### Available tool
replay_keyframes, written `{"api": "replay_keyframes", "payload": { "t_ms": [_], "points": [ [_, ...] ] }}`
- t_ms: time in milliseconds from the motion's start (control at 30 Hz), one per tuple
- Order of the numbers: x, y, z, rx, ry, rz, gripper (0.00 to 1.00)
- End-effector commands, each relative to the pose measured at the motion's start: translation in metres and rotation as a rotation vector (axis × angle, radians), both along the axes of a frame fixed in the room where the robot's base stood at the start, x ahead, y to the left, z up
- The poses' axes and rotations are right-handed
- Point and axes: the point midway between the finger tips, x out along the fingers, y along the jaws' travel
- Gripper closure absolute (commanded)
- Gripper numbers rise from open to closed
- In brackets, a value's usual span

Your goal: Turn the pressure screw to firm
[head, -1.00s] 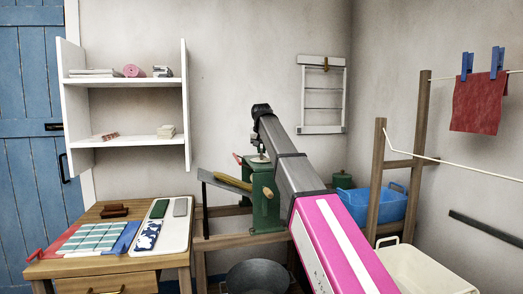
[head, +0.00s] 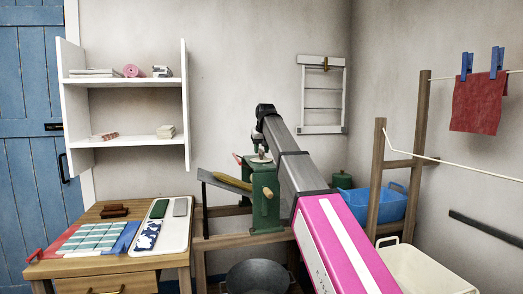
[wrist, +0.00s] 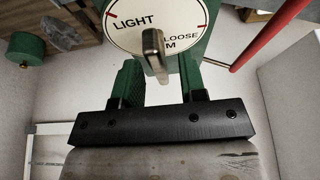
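The green mangle (head: 264,203) stands on a wooden frame, with a wooden roller and a side crank knob. On its top is the pressure screw's white dial (wrist: 125,32), marked LIGHT and LOOSE, with a third word partly hidden and ending in M. A metal bar handle (wrist: 154,52) stands over the dial, between LIGHT and the other words. My gripper (wrist: 160,75) is open, its two green-padded fingers apart on either side of the handle's near end. I cannot tell whether they touch it. In the head view my gripper (head: 260,146) is just above the dial.
A red rod (wrist: 272,35) passes right of the dial in the wrist view. A wooden table (head: 80,268) with cloths stands left of the mangle, below white shelves (head: 125,140). A dark basin (head: 257,277) sits below.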

Motion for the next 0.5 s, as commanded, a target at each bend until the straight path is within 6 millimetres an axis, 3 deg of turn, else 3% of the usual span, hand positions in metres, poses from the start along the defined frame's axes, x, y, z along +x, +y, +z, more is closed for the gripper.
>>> {"api": "replay_keyframes", "payload": {
  "t_ms": [267,500],
  "points": [
    [-0.005,-0.002,0.013,-0.001,0.0,-0.001,0.62],
    [-0.021,-0.006,0.054,0.001,-0.003,-0.001,0.62]
  ]
}}
